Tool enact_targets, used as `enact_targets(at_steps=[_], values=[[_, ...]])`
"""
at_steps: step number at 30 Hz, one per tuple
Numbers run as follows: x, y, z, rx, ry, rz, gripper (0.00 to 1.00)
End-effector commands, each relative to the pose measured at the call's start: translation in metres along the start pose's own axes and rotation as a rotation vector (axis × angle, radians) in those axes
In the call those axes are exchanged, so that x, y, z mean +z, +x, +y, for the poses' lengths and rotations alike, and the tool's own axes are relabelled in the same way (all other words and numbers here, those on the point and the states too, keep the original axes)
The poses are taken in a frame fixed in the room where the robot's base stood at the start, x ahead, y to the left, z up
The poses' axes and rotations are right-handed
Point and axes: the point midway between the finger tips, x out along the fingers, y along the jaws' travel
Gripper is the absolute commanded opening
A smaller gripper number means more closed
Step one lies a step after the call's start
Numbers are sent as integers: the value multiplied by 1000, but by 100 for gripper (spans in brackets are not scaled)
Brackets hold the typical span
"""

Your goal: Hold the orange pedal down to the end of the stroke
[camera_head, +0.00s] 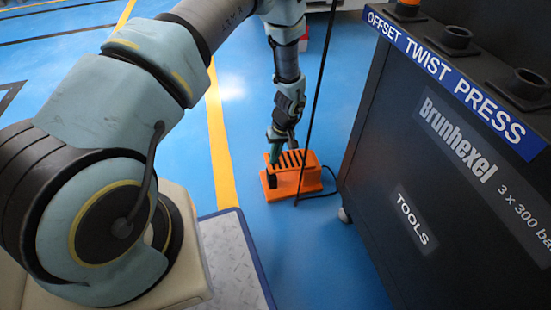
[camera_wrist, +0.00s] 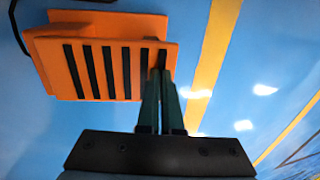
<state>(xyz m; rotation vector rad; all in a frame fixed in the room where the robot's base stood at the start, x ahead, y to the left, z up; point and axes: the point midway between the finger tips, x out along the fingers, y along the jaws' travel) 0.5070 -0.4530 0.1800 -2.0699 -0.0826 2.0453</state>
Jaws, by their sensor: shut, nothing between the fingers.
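The orange pedal (camera_head: 292,174) sits on the blue floor, left of the dark press. It has a ribbed top with dark strips and a black cable at its side. In the wrist view the pedal (camera_wrist: 100,65) fills the upper left. My gripper (camera_head: 274,160) reaches down to the left end of the pedal. In the wrist view the two closed fingers (camera_wrist: 161,78) overlap the pedal's right edge, by the last dark strip. The fingers are shut with nothing between them. I cannot tell whether the tips touch the pedal or how far it is pressed.
The dark press cabinet (camera_head: 440,170) stands at the right, with a caster near the pedal. A black cable (camera_head: 318,90) hangs down in front of the pedal. A yellow floor line (camera_head: 218,130) runs at left. A grey metal plate (camera_head: 232,260) lies nearer. Blue floor around the pedal is mostly clear.

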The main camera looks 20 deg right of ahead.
Motion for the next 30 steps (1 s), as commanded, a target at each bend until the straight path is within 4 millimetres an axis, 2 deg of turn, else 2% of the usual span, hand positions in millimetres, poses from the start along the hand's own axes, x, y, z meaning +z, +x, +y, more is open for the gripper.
enact_targets(at_steps=[1,6,12,18,30], values=[[-6,-20,-7,-1,-4,4,0],[-7,-57,-18,-1,-5,6,0],[-7,-91,-28,-1,-5,7,0],[-8,-107,-33,-2,-5,7,0],[-8,-108,-34,-3,-5,7,0]])
